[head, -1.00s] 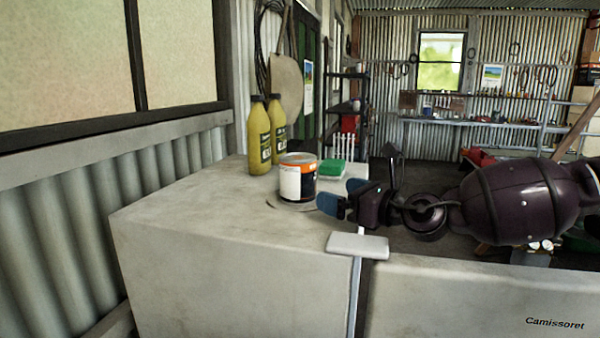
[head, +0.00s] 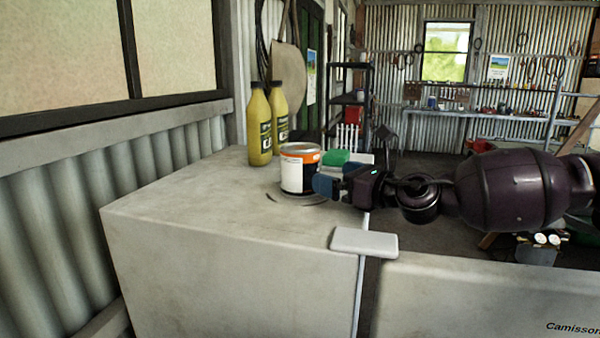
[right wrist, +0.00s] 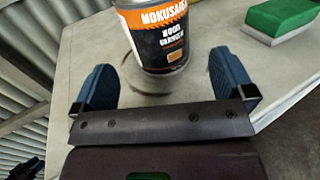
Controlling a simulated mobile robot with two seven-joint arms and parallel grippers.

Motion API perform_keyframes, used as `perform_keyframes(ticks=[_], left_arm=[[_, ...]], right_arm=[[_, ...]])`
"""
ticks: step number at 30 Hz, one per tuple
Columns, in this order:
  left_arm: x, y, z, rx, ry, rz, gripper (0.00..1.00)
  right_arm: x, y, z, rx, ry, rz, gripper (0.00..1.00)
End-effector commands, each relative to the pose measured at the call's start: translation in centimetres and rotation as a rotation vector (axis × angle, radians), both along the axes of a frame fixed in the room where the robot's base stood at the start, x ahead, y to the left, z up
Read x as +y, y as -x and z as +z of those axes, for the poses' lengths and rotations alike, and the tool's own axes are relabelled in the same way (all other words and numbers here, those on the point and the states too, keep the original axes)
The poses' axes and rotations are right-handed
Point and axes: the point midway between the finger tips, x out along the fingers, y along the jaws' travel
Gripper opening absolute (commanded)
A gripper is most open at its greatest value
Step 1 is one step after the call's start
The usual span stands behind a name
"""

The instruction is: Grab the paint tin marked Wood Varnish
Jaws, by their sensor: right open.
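The paint tin (head: 298,170) stands upright on the pale cabinet top (head: 210,200). In the right wrist view the tin (right wrist: 155,38) shows a black and orange label reading "Wood Varnish". My right gripper (head: 325,184) comes in from the right, close to the tin's right side. In the right wrist view its two blue fingers (right wrist: 156,84) are apart, with the tin ahead of and partly between them. The gripper is open and empty. The tin's top is cut off in the wrist view.
Two yellow bottles (head: 260,125) stand behind the tin. A green and white block (head: 336,157) lies behind it to the right, also visible in the right wrist view (right wrist: 279,18). A corrugated wall (head: 60,200) runs along the left. The cabinet top's front left is clear.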

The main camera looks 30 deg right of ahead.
Motion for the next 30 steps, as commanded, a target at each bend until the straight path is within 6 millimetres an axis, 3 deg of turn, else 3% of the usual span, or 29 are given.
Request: perform_keyframes(ticks=[6,30], left_arm=[[0.0,0.0,-0.5,0.001,0.0,0.0,0.43],[0.0,-0.1,1.2,-0.005,0.0,0.0,0.43]], right_arm=[[0.5,-0.9,0.0,-0.001,-0.002,0.009,1.0],[1.4,-4.2,0.3,-0.001,-0.003,0.006,1.0]])
